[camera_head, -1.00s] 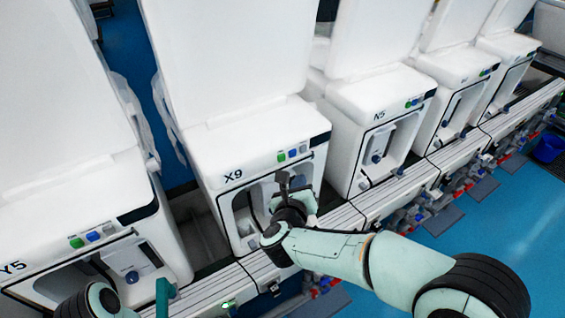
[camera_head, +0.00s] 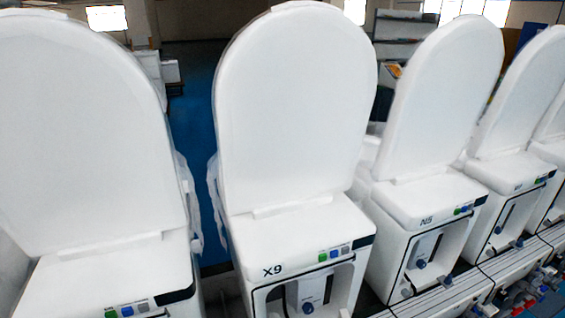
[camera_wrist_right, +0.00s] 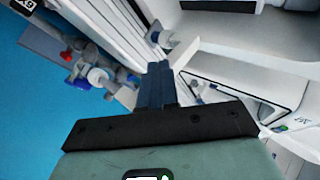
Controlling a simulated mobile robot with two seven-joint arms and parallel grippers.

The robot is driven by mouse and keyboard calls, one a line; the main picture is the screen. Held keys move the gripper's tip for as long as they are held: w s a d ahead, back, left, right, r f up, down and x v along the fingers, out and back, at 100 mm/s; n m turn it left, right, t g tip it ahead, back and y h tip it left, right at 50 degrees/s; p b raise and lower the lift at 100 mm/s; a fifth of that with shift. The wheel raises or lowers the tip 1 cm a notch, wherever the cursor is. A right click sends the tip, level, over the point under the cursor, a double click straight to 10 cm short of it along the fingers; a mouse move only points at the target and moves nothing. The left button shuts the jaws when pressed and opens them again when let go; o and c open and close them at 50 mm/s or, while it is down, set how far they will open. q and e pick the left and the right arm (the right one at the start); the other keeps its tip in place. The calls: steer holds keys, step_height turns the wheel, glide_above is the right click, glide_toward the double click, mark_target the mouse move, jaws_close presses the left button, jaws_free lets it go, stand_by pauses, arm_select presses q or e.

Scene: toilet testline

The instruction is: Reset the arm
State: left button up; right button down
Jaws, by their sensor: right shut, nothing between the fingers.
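My right gripper (camera_wrist_right: 158,85) shows only in the right wrist view, with its dark fingers together and nothing between them. It points past a silvery rail (camera_wrist_right: 118,35) and toward the white test units. Neither arm shows in the head view now, and my left gripper is in no view. In the head view the unit marked X9 (camera_head: 297,245) stands in the middle, with its lid (camera_head: 295,105) raised. Its front opening shows at the bottom edge, partly cut off.
Unit N5 (camera_head: 425,212) stands to the right, with more units beyond it. Another unit (camera_head: 105,275) stands at the left. In the right wrist view, pipe fittings (camera_wrist_right: 95,70) line the rail beside clear blue floor (camera_wrist_right: 40,120).

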steer(key=s+f+n+g+y+p, duration=0.25)
steer(key=s+f+n+g, duration=0.5)
steer(key=s+f, duration=0.7)
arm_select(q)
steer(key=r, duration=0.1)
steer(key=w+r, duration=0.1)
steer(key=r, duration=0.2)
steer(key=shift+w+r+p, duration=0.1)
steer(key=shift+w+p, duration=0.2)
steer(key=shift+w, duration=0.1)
arm_select(e)
steer(key=s+a+n+g+y, duration=0.1)
steer(key=s+n, duration=0.3)
steer(key=s, duration=0.3)
steer(key=s+a+f+n+g+y, duration=0.1)
steer(key=s+n+g+y, duration=0.1)
steer(key=s+n, duration=0.2)
steer(key=s, duration=0.3)
steer(key=shift+s+a+f, duration=0.3)
steer(key=shift+s+a, duration=0.05)
